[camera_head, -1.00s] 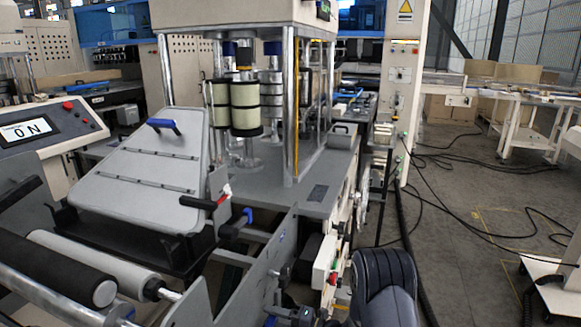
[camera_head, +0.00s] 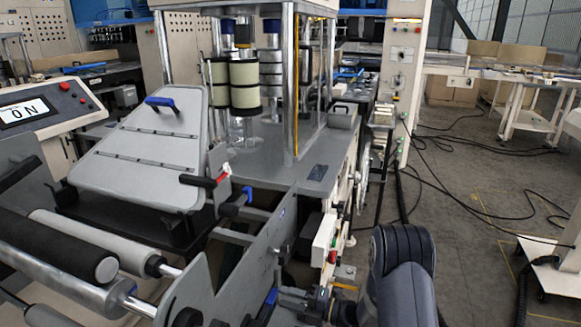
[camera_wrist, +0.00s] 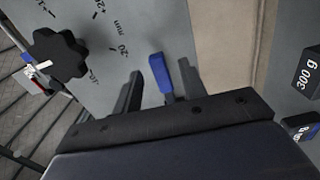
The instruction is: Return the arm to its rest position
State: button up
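My arm (camera_head: 402,275) shows at the bottom right of the head view, bent beside the machine's side plate, with its wrist reaching left toward the plate. In the wrist view my gripper (camera_wrist: 158,82) has its two dark fingers apart. A blue lever (camera_wrist: 161,76) stands between them, nearer the right finger. I cannot tell whether either finger touches it. The head view does not clearly show the fingertips.
A black star knob (camera_wrist: 57,54) sits left of the gripper by printed scale marks. Weights marked 300 g (camera_wrist: 308,72) are at the right. In the head view, rollers (camera_head: 75,270) lie at lower left, and cables (camera_head: 430,170) cross the floor at right.

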aim_at(277, 294)
jog(key=x, duration=0.5)
jog(key=shift+r, duration=0.15)
jog(key=shift+s+d+r+n, duration=0.1)
jog(key=shift+d+r+n, duration=0.05)
jog(key=shift+r+n, duration=0.4)
jog(key=shift+f, duration=0.1)
